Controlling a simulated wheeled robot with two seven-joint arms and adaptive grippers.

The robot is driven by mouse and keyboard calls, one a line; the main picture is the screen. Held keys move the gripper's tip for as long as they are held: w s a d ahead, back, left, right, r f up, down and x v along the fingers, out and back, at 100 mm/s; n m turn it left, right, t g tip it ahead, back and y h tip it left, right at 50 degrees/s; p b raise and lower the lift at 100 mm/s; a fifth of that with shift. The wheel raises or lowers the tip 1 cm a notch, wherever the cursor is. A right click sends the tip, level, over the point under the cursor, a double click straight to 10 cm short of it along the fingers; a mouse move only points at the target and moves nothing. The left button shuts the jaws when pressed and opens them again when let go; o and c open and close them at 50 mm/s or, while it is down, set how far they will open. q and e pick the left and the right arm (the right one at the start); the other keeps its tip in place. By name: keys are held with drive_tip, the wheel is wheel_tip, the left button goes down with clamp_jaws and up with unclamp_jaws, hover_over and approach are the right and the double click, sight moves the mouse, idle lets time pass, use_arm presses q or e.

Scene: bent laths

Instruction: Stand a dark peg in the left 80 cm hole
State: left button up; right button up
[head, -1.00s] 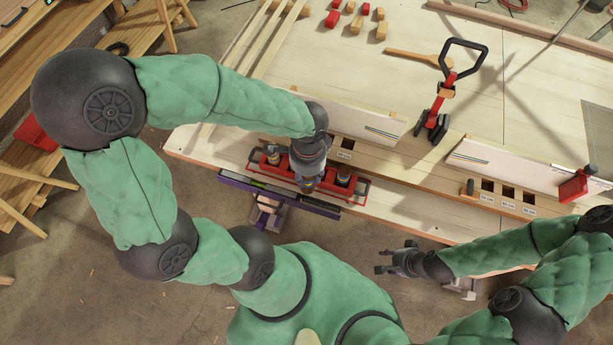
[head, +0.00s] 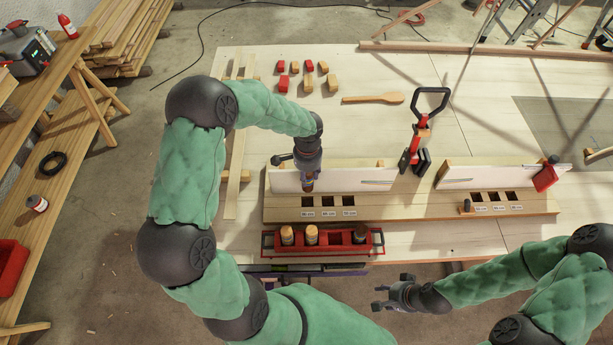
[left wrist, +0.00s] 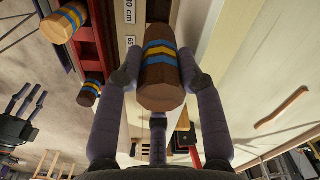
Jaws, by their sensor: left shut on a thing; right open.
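My left gripper (head: 308,177) is shut on a brown peg (left wrist: 160,75) with blue and yellow bands. In the head view it holds the peg just behind the left 80 cm hole (head: 307,202), at the white fence of the long wooden board. The peg is above the board, not in a hole. Two more square holes lie to the right of that one. My right gripper (head: 391,293) is open and empty at the front, off the table edge.
A red tray (head: 335,249) in front of the board holds several pegs, lighter and darker. A second hole group (head: 494,197) is at right.

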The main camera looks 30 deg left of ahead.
sight(307, 188)
use_arm(q)
drive_tip(key=shift+f+b, duration=2.1)
drive_tip(key=shift+f, duration=1.2)
drive_tip(key=shift+f+b, duration=0.75)
drive_tip(key=shift+f, duration=0.15)
drive_tip(key=shift+f+b, duration=1.3)
drive_tip(key=shift+f, duration=0.2)
drive_tip(key=o, duration=1.3)
drive_tip(key=shift+c, duration=0.2)
drive_tip(key=shift+r, duration=0.15)
